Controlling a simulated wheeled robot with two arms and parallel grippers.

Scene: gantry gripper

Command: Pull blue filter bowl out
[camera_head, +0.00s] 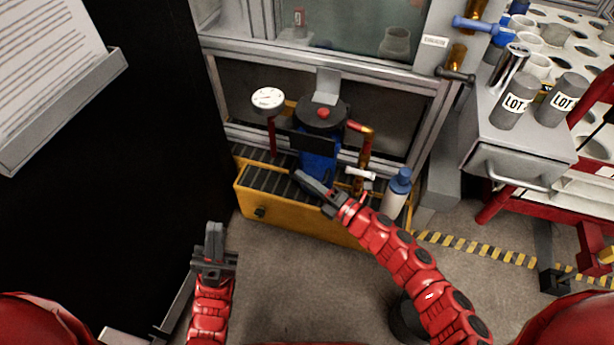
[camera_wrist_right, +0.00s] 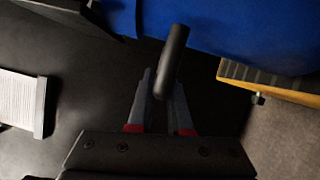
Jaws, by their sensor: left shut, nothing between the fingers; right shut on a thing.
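The blue filter bowl (camera_head: 317,163) stands upright under a dark round head (camera_head: 321,113) with a red knob, above the yellow base. Its blue side (camera_wrist_right: 230,32) fills the top of the right wrist view. My right gripper (camera_head: 302,178) reaches the bowl's lower front. In the right wrist view its fingers (camera_wrist_right: 160,100) are shut on a dark rod-like handle (camera_wrist_right: 173,58) in front of the blue surface. I cannot tell how the handle joins the bowl. My left gripper (camera_head: 214,232) is shut and empty, low at the left, well apart from the bowl.
The yellow base (camera_head: 300,222) has a dark slatted top. A white bottle with a blue cap (camera_head: 397,192) stands right of the bowl, near my right arm. A gauge (camera_head: 268,99) and copper-red pipe (camera_head: 364,145) flank the bowl. A drawer cabinet (camera_head: 520,165) stands right; floor (camera_head: 290,265) in front is clear.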

